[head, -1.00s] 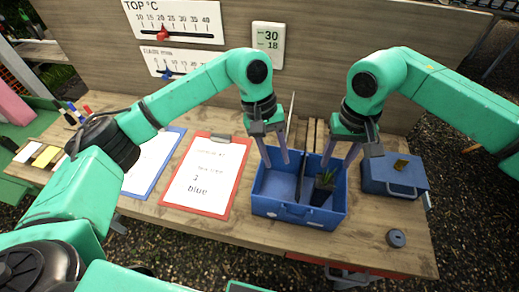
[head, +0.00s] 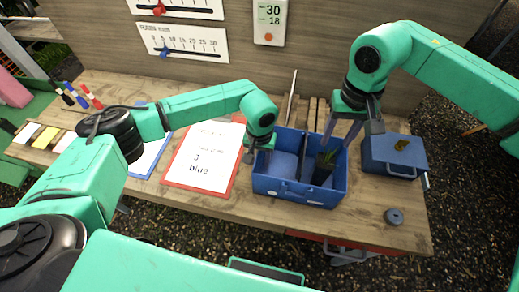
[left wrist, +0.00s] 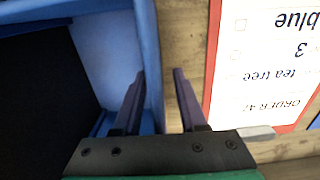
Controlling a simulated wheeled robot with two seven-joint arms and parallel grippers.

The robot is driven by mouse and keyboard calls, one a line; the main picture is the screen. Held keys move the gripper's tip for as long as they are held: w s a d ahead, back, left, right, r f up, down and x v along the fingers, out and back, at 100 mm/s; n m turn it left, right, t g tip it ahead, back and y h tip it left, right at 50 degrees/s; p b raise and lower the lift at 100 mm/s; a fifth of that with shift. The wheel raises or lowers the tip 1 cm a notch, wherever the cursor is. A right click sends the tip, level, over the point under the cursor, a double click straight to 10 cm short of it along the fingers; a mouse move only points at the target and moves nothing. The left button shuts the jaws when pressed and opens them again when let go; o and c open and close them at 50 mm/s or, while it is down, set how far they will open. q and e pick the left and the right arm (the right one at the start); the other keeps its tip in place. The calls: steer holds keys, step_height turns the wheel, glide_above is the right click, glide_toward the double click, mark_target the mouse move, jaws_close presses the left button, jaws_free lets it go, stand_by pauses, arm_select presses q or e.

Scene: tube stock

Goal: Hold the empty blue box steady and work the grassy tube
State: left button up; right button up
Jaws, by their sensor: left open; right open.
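The blue box (head: 290,192) stands on the bench, split by a divider. Its left compartment looks empty. Its right compartment holds a dark tube with grassy green leaves (head: 323,168), upright. My left gripper (head: 259,153) is open at the box's left wall. In the left wrist view the box wall (left wrist: 151,50) lies between its fingers (left wrist: 160,78), one inside and one outside, with a gap to the outer finger. My right gripper (head: 338,138) is open and empty, fingers pointing down at the back of the right compartment, above and behind the grassy tube.
A red clipboard (head: 203,187) with an order sheet lies left of the box. A small dark round object (head: 394,216) lies near the bench's front right. The bench front there is mostly clear.

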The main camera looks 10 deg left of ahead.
arm_select(q)
steer(key=shift+f, duration=0.1)
steer(key=shift+c, duration=0.3)
jaws_close()
stand_by(1.0)
